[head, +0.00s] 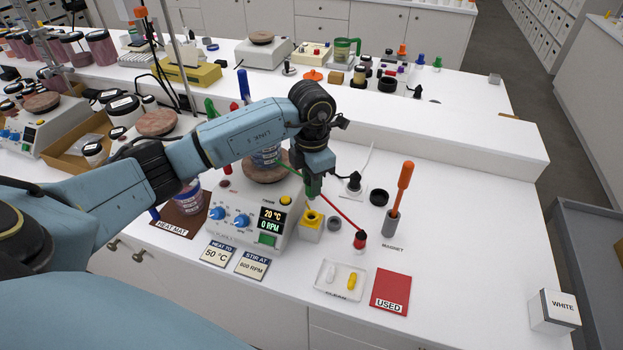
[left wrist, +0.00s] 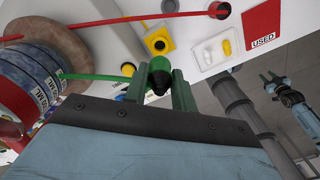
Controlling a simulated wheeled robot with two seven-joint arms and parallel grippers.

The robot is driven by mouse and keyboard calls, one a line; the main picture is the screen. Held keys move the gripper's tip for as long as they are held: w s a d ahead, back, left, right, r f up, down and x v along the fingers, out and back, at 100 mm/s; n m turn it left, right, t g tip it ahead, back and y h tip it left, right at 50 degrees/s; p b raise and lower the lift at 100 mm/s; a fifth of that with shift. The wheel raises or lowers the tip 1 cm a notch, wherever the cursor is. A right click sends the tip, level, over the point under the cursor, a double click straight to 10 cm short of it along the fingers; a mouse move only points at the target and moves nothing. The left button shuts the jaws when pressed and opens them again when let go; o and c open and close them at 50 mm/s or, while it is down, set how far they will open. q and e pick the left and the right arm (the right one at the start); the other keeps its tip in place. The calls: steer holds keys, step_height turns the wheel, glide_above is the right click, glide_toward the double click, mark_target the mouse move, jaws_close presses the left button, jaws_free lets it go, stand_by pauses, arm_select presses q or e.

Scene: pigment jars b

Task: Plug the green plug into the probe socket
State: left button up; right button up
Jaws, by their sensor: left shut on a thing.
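The green plug (head: 313,188) is between the fingers of my left gripper (head: 314,176), which is shut on it. It also shows in the left wrist view (left wrist: 159,76), its dark tip standing clear of the fingers. A green cable (left wrist: 95,77) runs from it toward the stirrer side. The yellow socket block (head: 309,232), with a dark round hole, stands on the bench just below the plug; a gap shows between them. It also shows in the left wrist view (left wrist: 151,36). My right gripper (left wrist: 268,82) shows small in the left wrist view, its fingers apart and empty.
The hotplate stirrer (head: 240,232) stands left of the socket. A clear tray (head: 325,290) with stir bars, a red USED card (head: 390,291) and an orange-handled magnet tool (head: 404,178) are nearby.

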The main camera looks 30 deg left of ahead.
mark_target(312, 198)
arm_select(q)
steer(key=shift+f+b, duration=1.8)
steer(key=shift+f, duration=0.75)
steer(key=shift+f+b, duration=1.25)
steer(key=shift+f, duration=0.05)
steer(key=o, duration=1)
steer(key=shift+o, duration=0.2)
step_height(312, 198, up, 14)
steer(key=shift+f+b, duration=0.25)
steer(key=shift+b, duration=0.3)
